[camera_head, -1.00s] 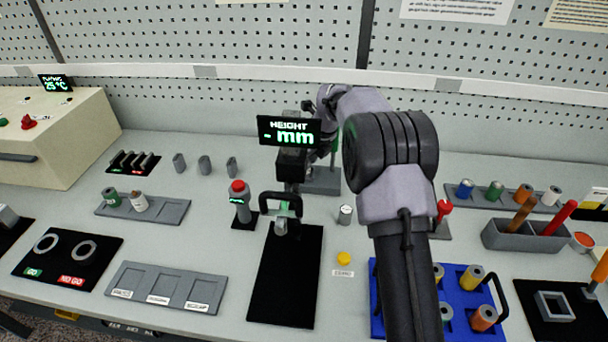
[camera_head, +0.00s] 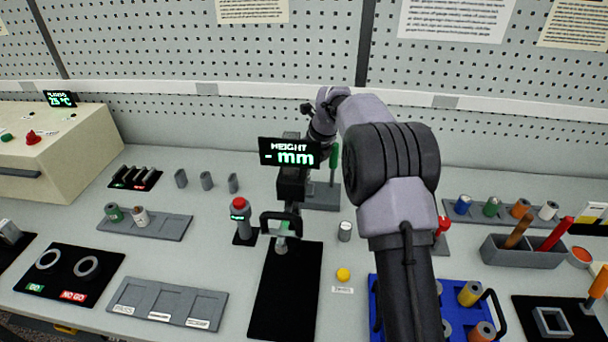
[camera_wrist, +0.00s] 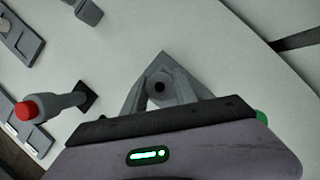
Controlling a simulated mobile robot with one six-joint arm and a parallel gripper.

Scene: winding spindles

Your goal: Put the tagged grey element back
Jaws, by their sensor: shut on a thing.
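In the wrist view, my gripper (camera_wrist: 160,92) is shut on a small round grey element (camera_wrist: 160,80) with a dark hole, seen end on between the fingers. A tag on it cannot be made out. In the head view, my wrist reaches behind the black height display (camera_head: 290,152), so the fingers and the held element are hidden there. Three small grey pieces stand in a row left of the gauge: one at the left (camera_head: 181,178), one in the middle (camera_head: 206,180) and one at the right (camera_head: 233,183).
A red-topped grey post (camera_head: 241,220) stands left of the gauge's black mat (camera_head: 285,295); it also shows in the wrist view (camera_wrist: 45,104). An empty grey tray with labelled compartments (camera_head: 168,303) lies front left. A blue rack (camera_head: 376,310) with cylinders sits front right, partly behind my arm.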

